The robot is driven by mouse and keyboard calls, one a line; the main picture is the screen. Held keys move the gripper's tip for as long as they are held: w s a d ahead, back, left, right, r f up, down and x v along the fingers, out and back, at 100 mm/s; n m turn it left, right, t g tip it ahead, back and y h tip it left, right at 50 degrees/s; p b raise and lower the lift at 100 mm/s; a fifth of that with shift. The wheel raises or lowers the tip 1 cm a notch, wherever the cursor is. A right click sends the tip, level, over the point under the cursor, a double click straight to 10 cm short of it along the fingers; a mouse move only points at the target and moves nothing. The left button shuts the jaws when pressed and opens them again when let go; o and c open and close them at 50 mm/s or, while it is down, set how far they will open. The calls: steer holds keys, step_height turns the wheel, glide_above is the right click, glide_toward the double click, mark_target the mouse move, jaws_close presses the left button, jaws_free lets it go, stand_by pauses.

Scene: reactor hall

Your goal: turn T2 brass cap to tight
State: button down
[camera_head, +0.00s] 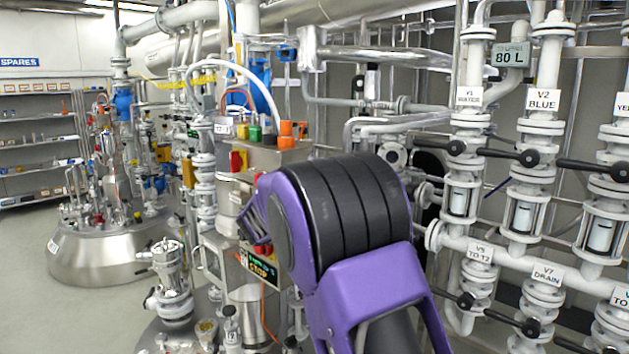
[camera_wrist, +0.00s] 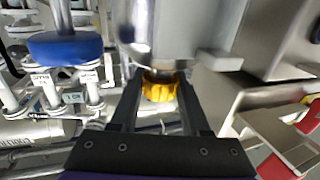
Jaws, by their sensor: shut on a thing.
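The yellow-gold cap (camera_wrist: 158,88), matching the brass cap, shows in the middle of the wrist view, with a ribbed edge. It sits just under a grey metal body. My gripper (camera_wrist: 158,104) has its two black fingers on either side of the cap and is shut on it. I cannot tell from this view how far the cap is turned. In the head view my purple and black arm covers the middle, and the gripper is hidden behind it. I cannot make out the held cap there.
A steel box (camera_head: 262,156) with small coloured caps on top and a control panel with a STOP label (camera_head: 263,268) stand left of my arm. Valve pipes V1 (camera_head: 468,150) and V2 (camera_head: 541,150) stand at right. Open floor (camera_head: 35,285) lies at far left.

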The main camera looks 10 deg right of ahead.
steer(key=m+g+h, duration=0.3)
steer(key=shift+g+h, duration=0.3)
steer(key=shift+m+g+h, duration=0.6)
steer(key=shift+m+g, duration=0.2)
steer(key=shift+g, duration=0.1)
steer(key=shift+d+r+g, duration=0.1)
steer(key=shift+g, duration=0.2)
steer(key=shift+c, duration=1.9)
jaws_free()
steer(key=v, duration=1.7)
steer(key=shift+a+f, duration=0.2)
steer(key=shift+f, duration=0.05)
